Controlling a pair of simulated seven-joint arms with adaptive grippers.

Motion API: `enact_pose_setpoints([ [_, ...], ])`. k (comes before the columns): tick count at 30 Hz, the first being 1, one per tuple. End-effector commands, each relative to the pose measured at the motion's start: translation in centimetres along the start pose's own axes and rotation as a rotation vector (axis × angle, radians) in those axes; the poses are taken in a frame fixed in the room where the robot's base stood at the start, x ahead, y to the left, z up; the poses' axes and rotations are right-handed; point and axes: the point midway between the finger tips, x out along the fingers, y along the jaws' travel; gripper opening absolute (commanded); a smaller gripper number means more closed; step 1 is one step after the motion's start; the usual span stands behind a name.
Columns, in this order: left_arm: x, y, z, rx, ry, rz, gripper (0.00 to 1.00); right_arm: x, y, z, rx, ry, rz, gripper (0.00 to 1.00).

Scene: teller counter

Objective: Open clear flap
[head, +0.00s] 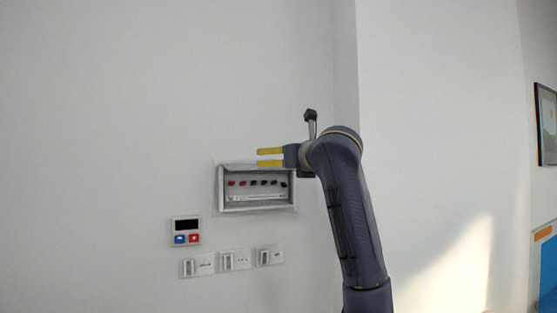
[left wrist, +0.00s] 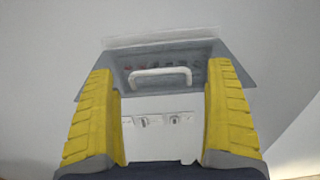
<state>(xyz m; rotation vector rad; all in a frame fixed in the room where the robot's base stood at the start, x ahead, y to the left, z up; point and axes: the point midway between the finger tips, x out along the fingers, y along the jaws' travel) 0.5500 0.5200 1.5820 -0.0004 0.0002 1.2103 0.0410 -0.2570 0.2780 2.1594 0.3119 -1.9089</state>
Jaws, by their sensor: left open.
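The clear flap (left wrist: 200,54) is a grey see-through panel with a white handle (left wrist: 160,72). In the left wrist view it looks wider at its near edge, as if swung out from the wall. In the head view it shows as a thin grey band (head: 238,166) along the top of the white wall box (head: 258,208). Red and dark switches show inside the box. My left gripper (head: 270,157) is open, its yellow fingers at the top right of the box. In the left wrist view the handle lies between the fingers (left wrist: 162,110); contact cannot be told. My right gripper is out of view.
A small panel (head: 186,224) with a dark display and blue and red buttons is on the wall at lower left. Several white wall switches (head: 235,260) sit in a row below the box. A wall corner stands to the right; the wall left of the box is clear.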

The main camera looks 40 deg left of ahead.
Motion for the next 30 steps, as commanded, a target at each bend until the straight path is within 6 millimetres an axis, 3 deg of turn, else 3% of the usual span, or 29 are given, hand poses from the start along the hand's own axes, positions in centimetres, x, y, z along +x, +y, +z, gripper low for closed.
enact_pose_setpoints([
  [9,2.8,0.0,0.0,0.002,-0.001,0.001,0.88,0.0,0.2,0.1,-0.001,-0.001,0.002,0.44],
  [22,3.3,0.0,0.0,0.000,0.000,0.001,0.88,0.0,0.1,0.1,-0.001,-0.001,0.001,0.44],
  [30,3.2,0.0,0.0,0.000,0.000,0.000,0.57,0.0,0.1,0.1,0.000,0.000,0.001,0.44],
])
